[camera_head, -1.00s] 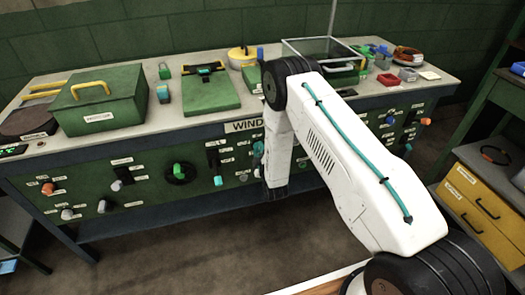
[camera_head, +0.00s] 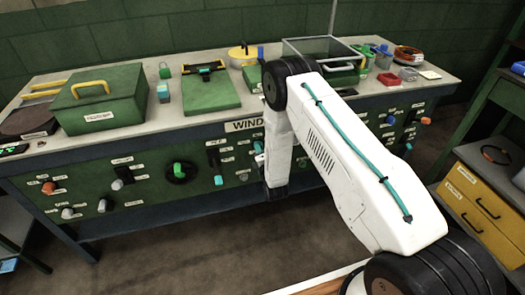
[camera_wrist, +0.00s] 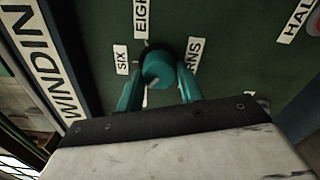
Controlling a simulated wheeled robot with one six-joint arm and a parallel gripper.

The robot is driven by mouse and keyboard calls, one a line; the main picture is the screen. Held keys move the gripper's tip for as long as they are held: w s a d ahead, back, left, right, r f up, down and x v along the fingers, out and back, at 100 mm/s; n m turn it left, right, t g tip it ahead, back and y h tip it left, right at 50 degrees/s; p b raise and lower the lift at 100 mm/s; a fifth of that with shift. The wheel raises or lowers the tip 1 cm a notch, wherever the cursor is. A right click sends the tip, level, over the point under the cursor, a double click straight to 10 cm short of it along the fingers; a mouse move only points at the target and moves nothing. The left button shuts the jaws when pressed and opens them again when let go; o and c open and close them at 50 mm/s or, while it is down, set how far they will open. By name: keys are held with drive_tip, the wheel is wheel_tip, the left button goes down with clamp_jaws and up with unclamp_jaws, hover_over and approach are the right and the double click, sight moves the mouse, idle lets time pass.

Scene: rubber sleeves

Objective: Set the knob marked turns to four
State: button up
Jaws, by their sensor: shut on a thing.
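In the wrist view a round teal knob (camera_wrist: 158,68) sits on the dark green panel (camera_wrist: 225,45). A short pale mark shows on the knob's lower left edge. My gripper (camera_wrist: 158,74) has its two teal fingers on either side of the knob, shut on it. Around the knob are the white labels SIX (camera_wrist: 121,60) and EIGHT (camera_wrist: 141,18), the latter cut off by the frame. Another label ending in RNS (camera_wrist: 192,53) is partly behind the right finger. No label reading four is visible. In the head view my arm hides the gripper and this knob.
The green bench front (camera_head: 150,180) carries several other knobs and switches, including a green knob (camera_head: 180,170) and an orange knob (camera_head: 48,188). A green box (camera_head: 100,100) and other items stand on the bench top. A yellow drawer unit (camera_head: 470,195) stands at right.

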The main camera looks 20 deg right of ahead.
drive_tip(key=shift+n, duration=0.3)
drive_tip(key=o, duration=1)
drive_tip(key=s, duration=0.7)
drive_tip(key=shift+s, duration=0.4)
